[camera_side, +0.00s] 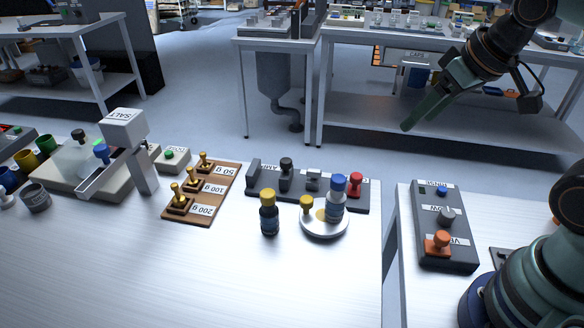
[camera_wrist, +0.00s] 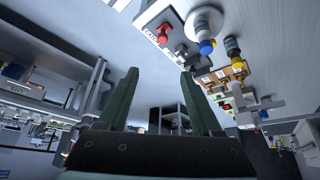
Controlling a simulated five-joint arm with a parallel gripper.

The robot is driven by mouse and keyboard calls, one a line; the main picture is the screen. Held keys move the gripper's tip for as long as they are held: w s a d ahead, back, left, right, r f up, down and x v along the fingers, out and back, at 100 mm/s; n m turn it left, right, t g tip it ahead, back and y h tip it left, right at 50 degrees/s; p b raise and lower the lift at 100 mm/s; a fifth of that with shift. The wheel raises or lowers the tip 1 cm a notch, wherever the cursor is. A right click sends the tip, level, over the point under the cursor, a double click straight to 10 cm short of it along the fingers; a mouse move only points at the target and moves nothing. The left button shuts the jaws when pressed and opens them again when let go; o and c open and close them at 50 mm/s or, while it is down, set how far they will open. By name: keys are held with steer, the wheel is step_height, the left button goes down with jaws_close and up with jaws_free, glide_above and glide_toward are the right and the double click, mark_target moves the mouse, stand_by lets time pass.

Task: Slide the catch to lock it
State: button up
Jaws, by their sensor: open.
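A dark board (camera_side: 268,187) lies on the white table and carries a grey upright block, a black knob (camera_side: 287,168), a small grey block (camera_side: 313,180) and a red knob (camera_side: 355,184). Its lettering is partly hidden; I cannot tell for sure which piece is the catch, or its position. In the wrist view, the red knob (camera_wrist: 164,32) stands beside a white label near the top. My gripper (camera_side: 410,124) is in the air to the right of and above the board, well apart from it. Its green fingers also show in the wrist view (camera_wrist: 159,74), spread and empty.
A white dish (camera_side: 323,231) with a blue-capped bottle (camera_side: 336,205) stands in front of the board, beside a dark yellow-capped bottle (camera_side: 269,214). Brass weights on a wooden rack (camera_side: 217,206) and the SALT hopper (camera_side: 123,127) are left. A control panel (camera_side: 431,196) stands right, across a gap.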

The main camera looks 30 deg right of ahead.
stand_by(0.6)
steer(key=n+g, duration=0.4)
steer(key=g, duration=0.2)
glide_above(357, 175)
step_height(357, 175, down, 8)
step_height(357, 175, down, 12)
steer(key=shift+a+f, duration=0.1)
steer(key=shift+f, duration=0.05)
jaws_close()
stand_by(1.3)
